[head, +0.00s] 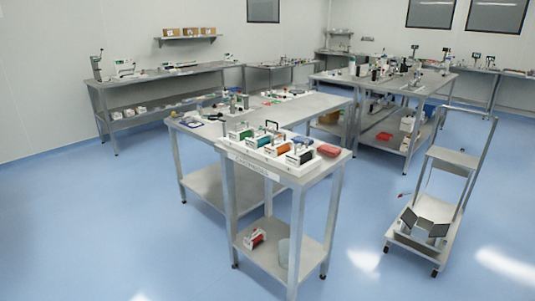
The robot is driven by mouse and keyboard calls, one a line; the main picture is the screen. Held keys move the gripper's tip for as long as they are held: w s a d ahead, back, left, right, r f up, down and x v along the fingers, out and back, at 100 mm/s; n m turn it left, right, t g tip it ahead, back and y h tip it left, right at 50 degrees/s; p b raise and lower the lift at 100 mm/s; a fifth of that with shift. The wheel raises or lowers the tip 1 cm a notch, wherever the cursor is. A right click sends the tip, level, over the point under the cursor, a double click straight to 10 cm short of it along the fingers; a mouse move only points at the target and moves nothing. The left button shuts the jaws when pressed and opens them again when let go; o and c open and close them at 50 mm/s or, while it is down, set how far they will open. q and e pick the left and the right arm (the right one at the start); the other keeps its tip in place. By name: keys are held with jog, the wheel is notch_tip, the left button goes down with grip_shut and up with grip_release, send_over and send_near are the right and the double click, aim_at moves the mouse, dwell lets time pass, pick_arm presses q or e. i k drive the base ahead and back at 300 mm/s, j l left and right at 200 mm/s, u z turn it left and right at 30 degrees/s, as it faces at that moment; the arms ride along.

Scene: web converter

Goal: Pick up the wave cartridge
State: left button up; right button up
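Several cartridge-like units stand in a row on a narrow metal stand (325,172) in the middle foreground of the head view. One is green (240,133), one teal (258,140), one orange (277,148) and one black (300,157), each with white parts. Another red-and-white unit (255,238) lies on the stand's lower shelf. I cannot tell which of these is the wave cartridge; any markings are too small to read. Neither of my grippers is in view.
A red tray-like item (329,151) sits at the stand's right corner. A grey bin (284,252) is on its lower shelf. A longer workbench (310,108) adjoins behind. A metal cart (430,207) stands at right. Blue floor is clear at left and in front.

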aim_at(255, 143)
jog(key=i+l, duration=0.25)
jog(key=i, duration=0.2)
jog(key=i+l, duration=0.25)
jog(key=i, duration=0.2)
